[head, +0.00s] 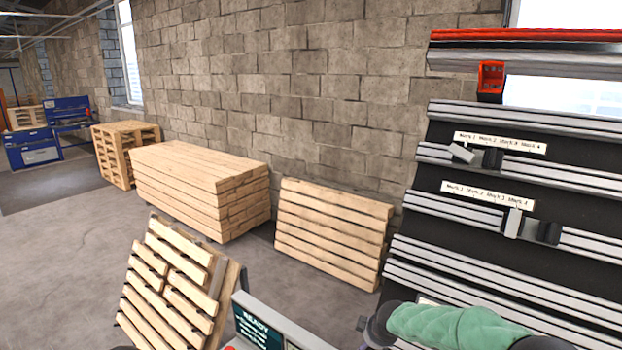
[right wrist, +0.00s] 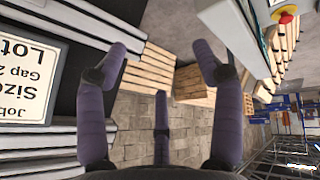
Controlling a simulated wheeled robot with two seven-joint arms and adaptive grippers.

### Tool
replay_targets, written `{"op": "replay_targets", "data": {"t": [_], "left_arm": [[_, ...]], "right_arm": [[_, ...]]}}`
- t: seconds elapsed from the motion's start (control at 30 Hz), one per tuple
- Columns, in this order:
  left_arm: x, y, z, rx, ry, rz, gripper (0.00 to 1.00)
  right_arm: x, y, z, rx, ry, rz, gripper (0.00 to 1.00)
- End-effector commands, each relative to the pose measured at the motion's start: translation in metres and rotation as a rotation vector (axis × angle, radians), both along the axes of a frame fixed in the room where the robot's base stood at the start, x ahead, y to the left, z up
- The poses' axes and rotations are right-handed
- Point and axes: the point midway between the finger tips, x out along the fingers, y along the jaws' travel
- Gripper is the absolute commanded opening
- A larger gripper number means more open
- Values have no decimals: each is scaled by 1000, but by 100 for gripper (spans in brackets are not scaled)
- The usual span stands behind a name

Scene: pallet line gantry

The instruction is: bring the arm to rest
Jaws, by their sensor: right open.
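My right gripper (right wrist: 162,62) shows in the right wrist view with its purple padded fingers spread wide. It is open and nothing is between the fingers. In the head view a green-sleeved part of my right arm crosses the bottom right corner, in front of the lower rails of the black rack (head: 460,262). The right gripper's fingertips cannot be made out in the head view. My left gripper is not in view.
A screen reading READY (head: 258,327) stands at the bottom centre. A leaning slatted pallet (head: 170,290), a stack of boards (head: 190,190) and another leaning pallet (head: 330,230) stand before the block wall. A labelled sign (right wrist: 27,80) is close on the left in the wrist view.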

Motion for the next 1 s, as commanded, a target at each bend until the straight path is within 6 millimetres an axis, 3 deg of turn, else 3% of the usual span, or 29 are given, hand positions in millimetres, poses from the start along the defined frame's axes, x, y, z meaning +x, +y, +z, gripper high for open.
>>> {"op": "replay_targets", "data": {"t": [0.03, 0.1, 0.37, 0.6, 0.8, 1.0], "left_arm": [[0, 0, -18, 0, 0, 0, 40], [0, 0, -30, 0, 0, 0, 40], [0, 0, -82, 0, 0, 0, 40], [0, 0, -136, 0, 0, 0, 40], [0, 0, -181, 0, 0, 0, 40], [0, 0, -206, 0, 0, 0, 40]], "right_arm": [[-13, 6, -43, 37, 40, -11, 67], [-30, 16, -84, 91, 84, -29, 67], [-110, 47, -233, 286, 257, -157, 67], [-205, 67, -359, 435, 420, -363, 67], [-291, 73, -443, 503, 542, -581, 67], [-349, 72, -483, 510, 609, -737, 67]]}}
